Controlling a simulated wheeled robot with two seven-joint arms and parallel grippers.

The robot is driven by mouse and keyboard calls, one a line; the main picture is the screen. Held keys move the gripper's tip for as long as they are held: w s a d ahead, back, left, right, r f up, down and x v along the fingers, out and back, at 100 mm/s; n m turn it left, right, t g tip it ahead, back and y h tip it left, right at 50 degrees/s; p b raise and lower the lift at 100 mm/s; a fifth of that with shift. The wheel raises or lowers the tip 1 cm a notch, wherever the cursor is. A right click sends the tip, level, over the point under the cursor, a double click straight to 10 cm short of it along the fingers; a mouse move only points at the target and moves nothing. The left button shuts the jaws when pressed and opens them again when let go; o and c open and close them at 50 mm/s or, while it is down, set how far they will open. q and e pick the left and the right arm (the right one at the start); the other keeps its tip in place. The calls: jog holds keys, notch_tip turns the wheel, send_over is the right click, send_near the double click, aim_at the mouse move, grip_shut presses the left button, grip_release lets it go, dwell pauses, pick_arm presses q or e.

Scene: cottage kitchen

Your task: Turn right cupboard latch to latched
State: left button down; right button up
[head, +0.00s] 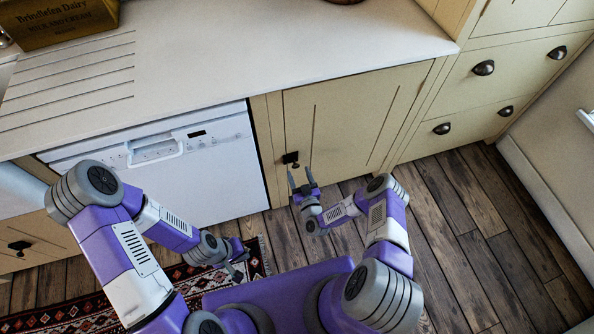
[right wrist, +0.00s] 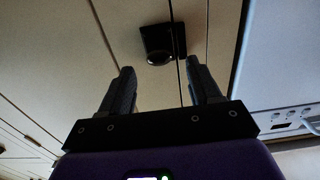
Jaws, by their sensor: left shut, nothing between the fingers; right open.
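My left gripper (head: 242,254) is shut and empty, low over the rug, away from the latch.
The white dishwasher (head: 165,165) adjoins the door on the left. The pale worktop (head: 250,45) overhangs above. Drawers with dark cup handles (head: 483,68) are at right. A patterned rug (head: 90,305) lies at lower left. The wooden floor at right (head: 480,240) is clear.

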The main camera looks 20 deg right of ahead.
aim_at(297, 168)
jog(key=shift+w+b, duration=0.4)
jog(key=shift+w, duration=1.2)
jog(key=shift+c, duration=0.4)
jog(key=c, duration=1)
